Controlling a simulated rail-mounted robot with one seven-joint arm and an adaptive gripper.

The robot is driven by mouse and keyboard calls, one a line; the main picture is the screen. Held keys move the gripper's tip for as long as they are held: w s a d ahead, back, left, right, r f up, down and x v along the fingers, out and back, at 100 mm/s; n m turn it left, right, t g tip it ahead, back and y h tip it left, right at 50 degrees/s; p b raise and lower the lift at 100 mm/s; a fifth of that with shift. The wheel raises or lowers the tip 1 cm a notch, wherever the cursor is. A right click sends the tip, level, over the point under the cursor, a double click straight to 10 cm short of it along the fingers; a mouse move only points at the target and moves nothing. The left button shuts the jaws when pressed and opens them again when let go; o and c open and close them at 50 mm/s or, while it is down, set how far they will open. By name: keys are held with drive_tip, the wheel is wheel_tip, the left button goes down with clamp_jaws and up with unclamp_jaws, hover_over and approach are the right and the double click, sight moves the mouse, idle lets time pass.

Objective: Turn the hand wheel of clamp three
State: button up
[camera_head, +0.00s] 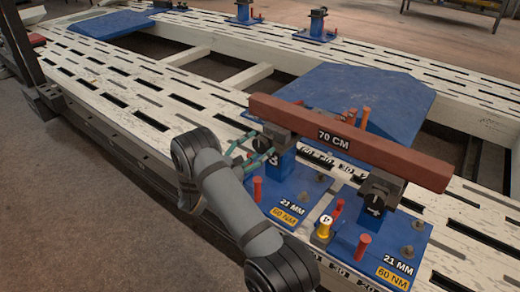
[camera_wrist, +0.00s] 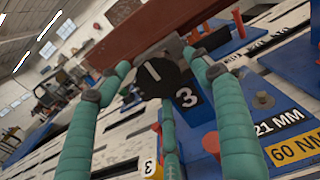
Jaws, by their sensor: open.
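Clamp three is a blue post marked 3 (camera_head: 273,160) on a blue base plate, and the 3 also shows in the wrist view (camera_wrist: 187,97). Its hand wheel (camera_wrist: 158,78) is a dark round disc with a white stroke on its face. In the head view it is mostly hidden by my gripper. My gripper (camera_head: 250,146) has teal padded fingers. In the wrist view my gripper (camera_wrist: 152,72) is open, its fingers spread to either side of the wheel. I cannot tell whether any finger touches it.
A red-brown bar marked 70 CM (camera_head: 400,158) lies across clamps three and four, just above my fingers. Clamp four (camera_head: 377,200) stands to the right. Red pegs and a yellow tag marked 4 (camera_head: 325,228) stand nearby. A blue ramp (camera_head: 360,90) lies behind.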

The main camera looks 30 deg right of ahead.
drive_tip(key=shift+w+d, duration=0.25)
drive_tip(key=shift+d, duration=0.3)
drive_tip(key=c, duration=1.1)
drive_tip(key=shift+s, duration=0.1)
drive_tip(key=shift+c, duration=0.2)
